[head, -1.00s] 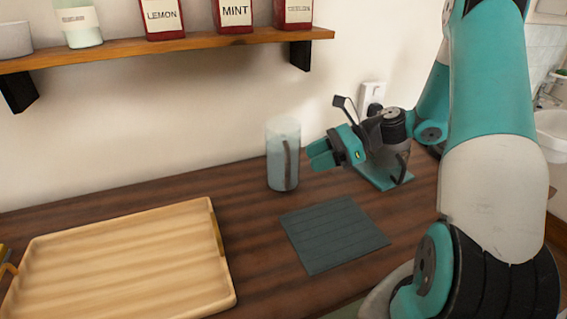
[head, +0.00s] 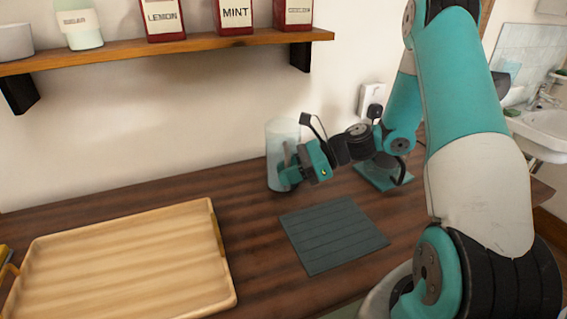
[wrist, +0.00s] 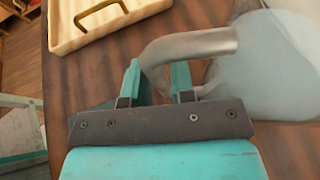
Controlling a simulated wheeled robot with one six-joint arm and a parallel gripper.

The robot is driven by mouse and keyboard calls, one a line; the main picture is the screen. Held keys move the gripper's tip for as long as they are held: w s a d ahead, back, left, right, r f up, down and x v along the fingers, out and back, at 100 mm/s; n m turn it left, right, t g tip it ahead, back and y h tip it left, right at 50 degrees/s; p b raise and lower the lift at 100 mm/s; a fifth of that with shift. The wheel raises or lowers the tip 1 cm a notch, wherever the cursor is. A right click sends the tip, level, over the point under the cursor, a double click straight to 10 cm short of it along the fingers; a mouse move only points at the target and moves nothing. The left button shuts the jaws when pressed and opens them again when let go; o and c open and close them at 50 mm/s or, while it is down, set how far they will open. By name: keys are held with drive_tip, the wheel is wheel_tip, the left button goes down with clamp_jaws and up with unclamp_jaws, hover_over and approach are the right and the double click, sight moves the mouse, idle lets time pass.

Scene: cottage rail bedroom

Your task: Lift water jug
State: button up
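The water jug (head: 283,135) is a pale, translucent blue cylinder standing upright on the dark wooden counter near the wall. My gripper (head: 289,169) is at the jug's front right side in the head view and hides part of it. In the wrist view the jug (wrist: 262,75) is at the upper right. Its grey, curved handle (wrist: 195,46) bends down between the two teal fingers of my gripper (wrist: 158,82). The fingers are apart, one on each side of the handle. Whether they touch it is hard to tell.
A wooden tray (head: 128,205) lies left on the counter. A dark slatted mat (head: 332,235) lies in front of the jug. A teal-based appliance (head: 384,173) stands behind my wrist. A shelf (head: 200,40) with canisters is above.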

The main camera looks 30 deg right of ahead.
clamp_jaws()
drive_tip(key=shift+r, duration=0.1)
idle(1.0)
